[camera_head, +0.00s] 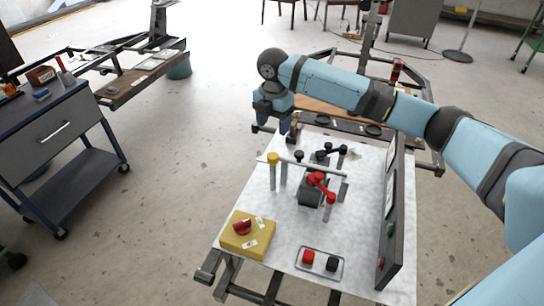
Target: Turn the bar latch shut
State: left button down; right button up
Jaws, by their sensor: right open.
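A pale bar (312,166) runs across the back half of the white board; it may be the bar latch, but I cannot be sure. A yellow-topped grey post (272,172) stands by its left end. My right gripper (293,132) is open at the board's back left edge, behind the bar and apart from it. It points down, and its fingertips are small and partly hard to make out. My left gripper is not in view.
A red lever (320,184) on a dark block and a black handle (331,150) stand mid-board. A yellow box with a red knob (243,228) and a tray with red and black buttons (320,262) are in front. A dark upright panel (391,215) borders the right side.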

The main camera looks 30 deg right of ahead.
aim_at(273, 155)
notch_tip(273, 155, down, 12)
jog(key=shift+r+b, duration=0.2)
jog(key=shift+b, duration=0.7)
jog(key=shift+c, duration=0.4)
jog(key=shift+r, duration=0.1)
jog(key=c, duration=0.9)
